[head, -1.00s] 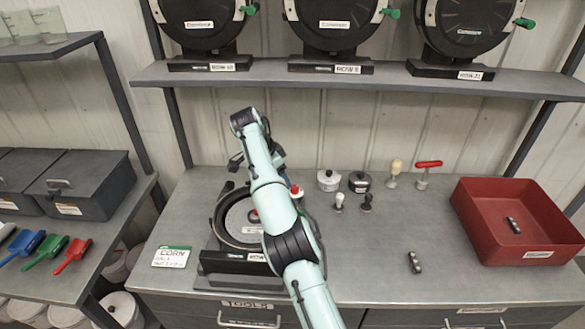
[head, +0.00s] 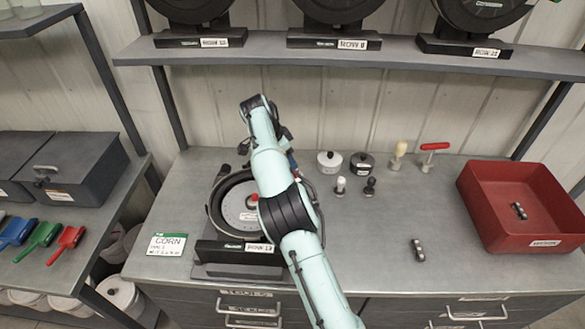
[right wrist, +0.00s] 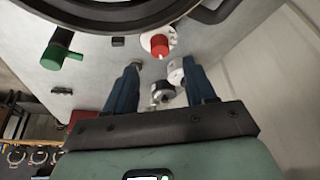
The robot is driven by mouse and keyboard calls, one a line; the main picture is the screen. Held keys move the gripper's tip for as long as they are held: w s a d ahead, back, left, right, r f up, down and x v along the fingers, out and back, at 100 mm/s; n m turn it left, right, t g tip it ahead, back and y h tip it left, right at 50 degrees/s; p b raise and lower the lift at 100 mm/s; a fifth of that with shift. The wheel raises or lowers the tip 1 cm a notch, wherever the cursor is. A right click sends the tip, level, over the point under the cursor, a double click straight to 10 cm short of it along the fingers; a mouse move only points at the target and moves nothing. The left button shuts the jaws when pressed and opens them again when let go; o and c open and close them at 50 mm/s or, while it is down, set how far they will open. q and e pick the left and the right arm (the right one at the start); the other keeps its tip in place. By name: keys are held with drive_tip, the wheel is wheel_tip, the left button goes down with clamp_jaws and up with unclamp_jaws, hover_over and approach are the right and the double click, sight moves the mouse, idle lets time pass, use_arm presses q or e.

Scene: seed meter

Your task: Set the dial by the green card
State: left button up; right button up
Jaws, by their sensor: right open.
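The green-edged card (head: 166,244) lies flat at the bench's front left; it reads CORN, with smaller lines I cannot read. Right of it stands the seed meter (head: 235,207), a black round housing with a pale disc and a red centre knob. In the right wrist view, a red knob on a white round base (right wrist: 158,45), apparently the dial, sits beside the black housing (right wrist: 100,8). My right gripper (head: 291,160) is at the meter's far right side, partly hidden by its arm. Its blue fingers (right wrist: 160,85) are open, empty and apart from the red knob. My left gripper is out of view.
White and black lidded pots (head: 329,162), small knobbed pieces (head: 341,186) and a red-handled tool (head: 430,155) stand right of the arm. A red tray (head: 480,215) is at the right. A shelf (head: 350,63) with more meters hangs above.

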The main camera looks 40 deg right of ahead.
drive_tip(key=x, duration=0.6)
clamp_jaws()
